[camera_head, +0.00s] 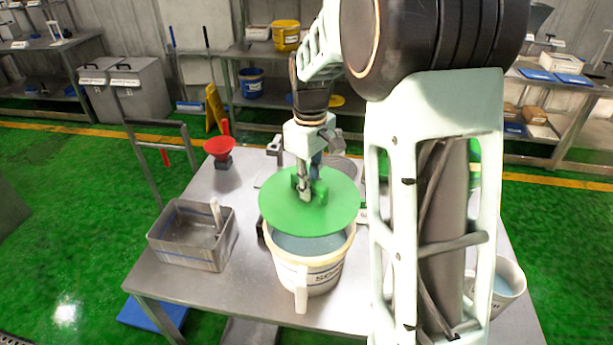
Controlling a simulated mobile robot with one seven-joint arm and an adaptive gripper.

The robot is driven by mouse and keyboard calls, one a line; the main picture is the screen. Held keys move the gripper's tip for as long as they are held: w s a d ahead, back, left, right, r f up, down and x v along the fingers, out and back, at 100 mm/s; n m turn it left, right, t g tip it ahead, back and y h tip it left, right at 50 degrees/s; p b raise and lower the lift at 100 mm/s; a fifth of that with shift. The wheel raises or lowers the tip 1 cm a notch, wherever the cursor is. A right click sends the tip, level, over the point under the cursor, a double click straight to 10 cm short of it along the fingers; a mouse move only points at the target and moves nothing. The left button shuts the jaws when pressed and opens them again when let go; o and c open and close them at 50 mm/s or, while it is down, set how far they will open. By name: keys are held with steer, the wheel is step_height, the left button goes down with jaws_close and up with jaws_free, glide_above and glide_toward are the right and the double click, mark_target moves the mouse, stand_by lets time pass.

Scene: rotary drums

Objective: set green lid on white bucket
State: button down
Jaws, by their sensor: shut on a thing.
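The green lid (320,212) is a flat round disc with a raised green handle in its middle. My gripper (306,192) is shut on that handle and holds the lid from above. The white bucket (310,272) stands upright on the metal table, with dark lettering and a white handle at its front. The lid covers the back part of the bucket's opening and reaches past its rear rim. The front of the opening is uncovered and shows a bluish inside. I cannot tell whether the lid touches the rim.
A grey metal bin (190,238) stands on the table (255,300) to the left. A red funnel (220,147) is at the back left. Another white bucket (508,285) stands at the right, partly behind my arm. Bare tabletop lies between the grey bin and the white bucket.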

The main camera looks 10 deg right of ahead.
mark_target(310, 204)
steer(key=shift+s, duration=0.15)
steer(key=shift+f+b, duration=2)
steer(key=shift+f, duration=0.85)
steer(key=shift+f+b, duration=0.75)
steer(key=shift+f, duration=0.45)
steer(key=c, duration=1.8)
jaws_free()
steer(key=shift+r, duration=0.1)
step_height(310, 204, up, 12)
